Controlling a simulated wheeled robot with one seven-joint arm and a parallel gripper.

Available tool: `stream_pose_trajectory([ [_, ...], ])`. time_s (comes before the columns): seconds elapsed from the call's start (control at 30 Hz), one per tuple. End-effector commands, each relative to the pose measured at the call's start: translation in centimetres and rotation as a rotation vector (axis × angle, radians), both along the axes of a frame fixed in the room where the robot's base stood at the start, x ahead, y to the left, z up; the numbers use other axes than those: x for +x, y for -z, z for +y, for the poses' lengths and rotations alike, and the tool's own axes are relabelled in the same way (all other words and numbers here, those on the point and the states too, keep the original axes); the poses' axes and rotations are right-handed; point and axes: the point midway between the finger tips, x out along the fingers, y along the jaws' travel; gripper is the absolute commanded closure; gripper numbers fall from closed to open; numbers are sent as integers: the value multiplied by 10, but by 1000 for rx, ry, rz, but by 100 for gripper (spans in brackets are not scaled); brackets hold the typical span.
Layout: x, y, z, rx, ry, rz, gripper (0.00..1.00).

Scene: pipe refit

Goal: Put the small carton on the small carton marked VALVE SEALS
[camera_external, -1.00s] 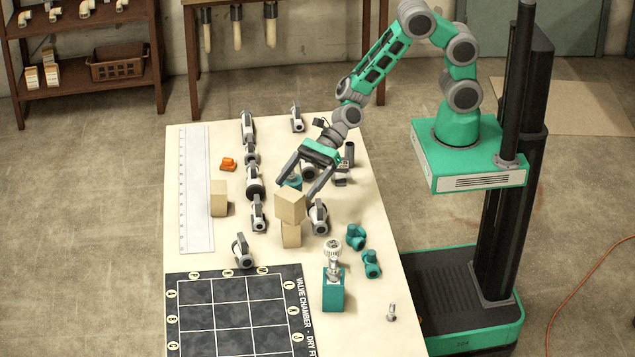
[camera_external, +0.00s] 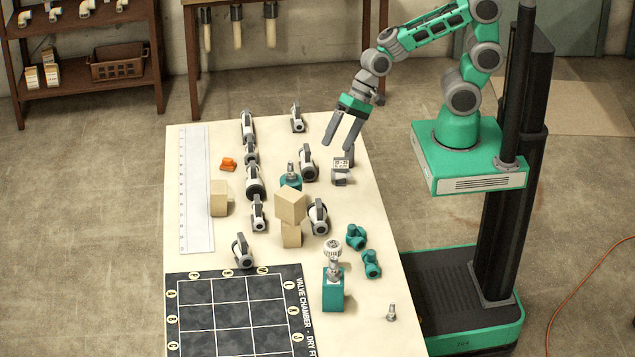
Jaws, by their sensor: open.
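A small tan carton (camera_external: 290,205) rests on top of another small tan carton (camera_external: 291,236) near the middle of the table. The upper one is turned and sits somewhat askew on the lower one. A third small carton (camera_external: 219,198) stands alone to the left, beside the white ruler strip. No VALVE SEALS marking can be read on any of them from here. My gripper (camera_external: 340,143) is open and empty, raised above the far right part of the table, well apart from the stacked cartons.
Grey and white valve fittings (camera_external: 255,182) stand in a row left of the stack. A teal fitting (camera_external: 291,180) is close behind it. Teal elbows (camera_external: 356,237) and a teal block with a valve (camera_external: 333,291) lie to the right and front. A dark grid board (camera_external: 232,318) covers the front left.

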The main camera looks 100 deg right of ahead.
Motion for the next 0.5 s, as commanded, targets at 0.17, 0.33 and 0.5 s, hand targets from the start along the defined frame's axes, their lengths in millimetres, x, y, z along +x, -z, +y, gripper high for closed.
stream_pose_trajectory([
  [0.17,-51,-36,-54,-529,-488,-58,15],
  [0.33,-85,-53,-80,-715,-737,-28,15],
  [0.5,-90,-54,-83,-734,-774,-21,15],
])
